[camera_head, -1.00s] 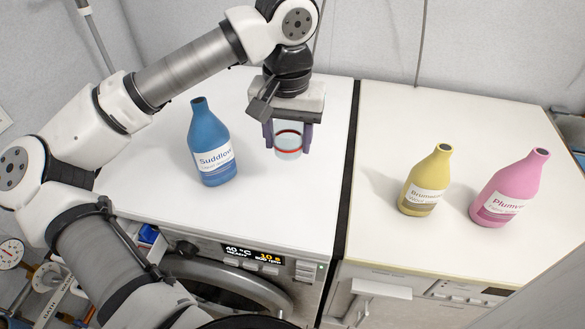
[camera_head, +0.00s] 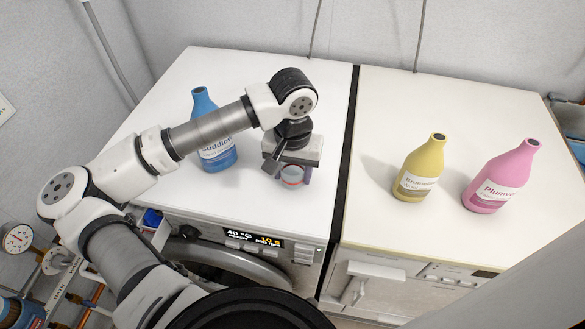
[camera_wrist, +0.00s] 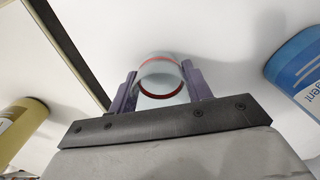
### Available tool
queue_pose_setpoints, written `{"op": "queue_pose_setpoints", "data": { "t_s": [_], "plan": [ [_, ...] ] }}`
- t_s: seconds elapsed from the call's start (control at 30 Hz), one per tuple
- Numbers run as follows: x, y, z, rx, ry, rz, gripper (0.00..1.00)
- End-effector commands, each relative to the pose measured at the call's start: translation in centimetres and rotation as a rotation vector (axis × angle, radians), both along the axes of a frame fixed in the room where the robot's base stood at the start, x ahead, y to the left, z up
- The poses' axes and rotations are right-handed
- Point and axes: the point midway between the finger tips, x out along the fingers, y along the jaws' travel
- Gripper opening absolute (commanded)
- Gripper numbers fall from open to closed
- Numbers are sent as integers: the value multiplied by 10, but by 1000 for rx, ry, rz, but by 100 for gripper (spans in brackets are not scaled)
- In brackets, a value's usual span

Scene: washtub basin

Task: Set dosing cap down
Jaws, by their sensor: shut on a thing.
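The dosing cap (camera_head: 292,175) is a small translucent cup with a red band. My gripper (camera_head: 291,178) is shut on it, low over the front part of the white washing machine top (camera_head: 318,85). In the wrist view the cap (camera_wrist: 162,72) sits between the two purple fingers of my gripper (camera_wrist: 161,92). I cannot tell whether the cap touches the surface.
A blue Suddlow bottle (camera_head: 218,160) stands left of my gripper, partly behind my arm. A yellow bottle (camera_head: 420,168) and a pink bottle (camera_head: 502,178) stand on the right-hand machine (camera_head: 385,110). A dark gap (camera_head: 347,150) separates the machines. The surface behind my gripper is clear.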

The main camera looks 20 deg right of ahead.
Motion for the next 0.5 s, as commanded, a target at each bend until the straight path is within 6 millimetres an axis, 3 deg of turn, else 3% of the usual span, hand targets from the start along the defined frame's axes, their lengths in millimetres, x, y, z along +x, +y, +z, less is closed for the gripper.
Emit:
{"op": "queue_pose_setpoints", "data": {
  "t_s": [0.27, 0.3, 0.43, 0.5],
  "plan": [
    [0, 0, -4, 1, -1, 1, 28],
    [0, 0, -3, 0, 0, 1, 53],
    [0, 0, -3, 1, 1, 1, 70],
    [0, 0, -2, 0, 0, 1, 71]
  ]
}}
